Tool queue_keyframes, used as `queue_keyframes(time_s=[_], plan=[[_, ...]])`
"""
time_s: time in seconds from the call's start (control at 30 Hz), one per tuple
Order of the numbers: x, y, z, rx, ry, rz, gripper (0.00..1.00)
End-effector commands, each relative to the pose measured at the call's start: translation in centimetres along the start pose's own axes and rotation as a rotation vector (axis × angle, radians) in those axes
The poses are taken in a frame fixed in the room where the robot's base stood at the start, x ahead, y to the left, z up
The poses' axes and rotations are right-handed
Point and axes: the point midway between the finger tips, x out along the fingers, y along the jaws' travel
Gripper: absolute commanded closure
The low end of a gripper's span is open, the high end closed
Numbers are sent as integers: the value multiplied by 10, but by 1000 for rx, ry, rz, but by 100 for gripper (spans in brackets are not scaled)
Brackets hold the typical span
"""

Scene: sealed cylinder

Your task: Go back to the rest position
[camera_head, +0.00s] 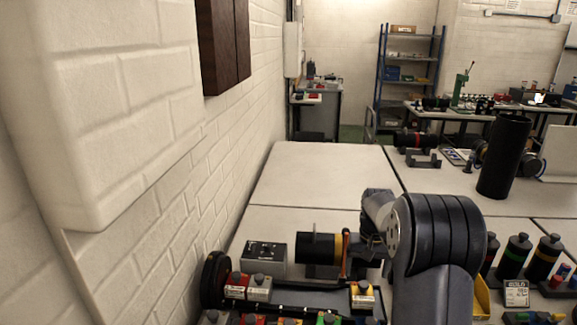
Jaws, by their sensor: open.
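My arm reaches in from the lower right, and its large dark joint fills the middle right of the view. My gripper (371,243) is at the far end, left of that joint, small and partly hidden by my own arm. It is close to the right end of a black cylinder with a yellow band (316,248), which lies on its side on the near table. I cannot tell whether they touch. A tall black cylinder (503,158) stands upright on the table at right, apart from my gripper.
A white brick wall (150,140) runs close along the left. A grey control box (264,259) and a tray of coloured fittings (290,293) are in front. Black bottles (543,258) stand at right. The far tabletop (325,168) is clear.

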Motion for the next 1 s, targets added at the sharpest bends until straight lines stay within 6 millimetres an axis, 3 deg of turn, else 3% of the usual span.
queue_keyframes(time_s=[0.47,0.7,1.0], plan=[[97,0,1,0,-3,0,20],[65,0,0,0,2,0,20],[56,0,0,0,0,0,20]])
